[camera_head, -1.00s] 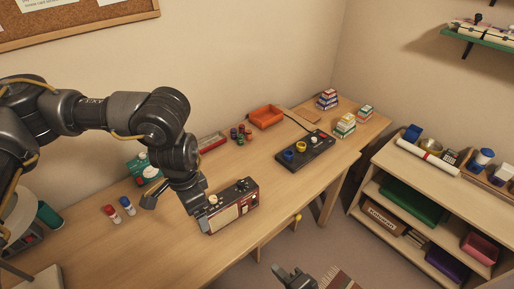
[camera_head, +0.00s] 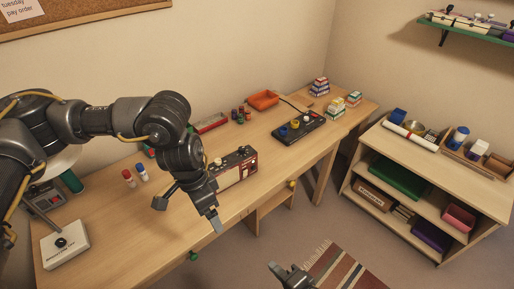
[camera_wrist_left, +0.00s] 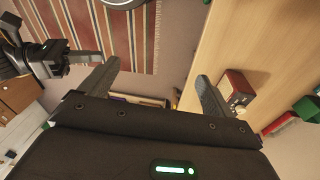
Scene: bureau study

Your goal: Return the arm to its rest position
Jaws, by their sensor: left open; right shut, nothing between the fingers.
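My left arm comes in from the left over the desk (camera_head: 120,240). My left gripper (camera_head: 188,214) is open and empty, with its fingers apart beside the near-left end of the red and cream radio (camera_head: 240,170). In the left wrist view the gap between the fingers (camera_wrist_left: 152,90) holds nothing, and the radio (camera_wrist_left: 238,88) shows just beyond the right finger. My right gripper (camera_head: 284,274) is at the bottom edge of the head view, over the floor, shut with nothing in it. It is partly cut off.
A white box with a black knob (camera_head: 65,246) stands at the desk's near left. Red and blue bottles (camera_head: 141,172), an orange tray (camera_head: 263,99) and a dark panel with coloured knobs (camera_head: 298,128) are also on the desk. A low shelf (camera_head: 440,158) stands right. A striped rug (camera_head: 345,268) lies below.

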